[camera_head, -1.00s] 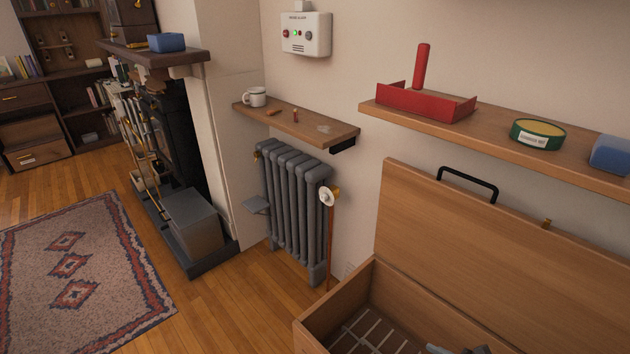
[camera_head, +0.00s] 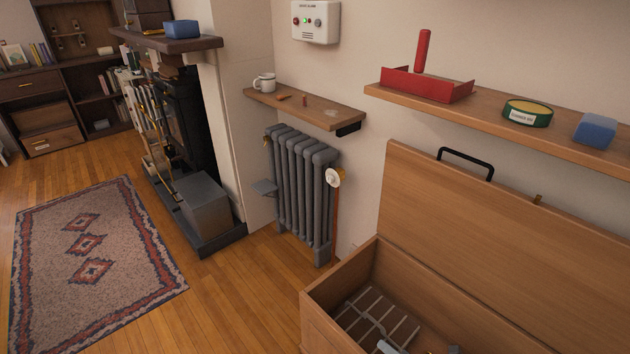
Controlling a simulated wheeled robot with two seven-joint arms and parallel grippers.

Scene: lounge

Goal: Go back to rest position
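The task names no object. Only small grey and dark parts show at the bottom edge, in front of the chest's inside. They seem to belong to my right gripper (camera_head: 387,346), but its fingers are cut off by the frame, so I cannot tell whether it is open or shut, or whether it holds anything. My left gripper is out of view.
An open wooden chest (camera_head: 318,312) with a grey rack (camera_head: 375,318) inside stands close at the lower right. A wall shelf (camera_head: 480,113) is above it. A radiator (camera_head: 300,185) stands left of it. The floor by the rug (camera_head: 95,265) is clear.

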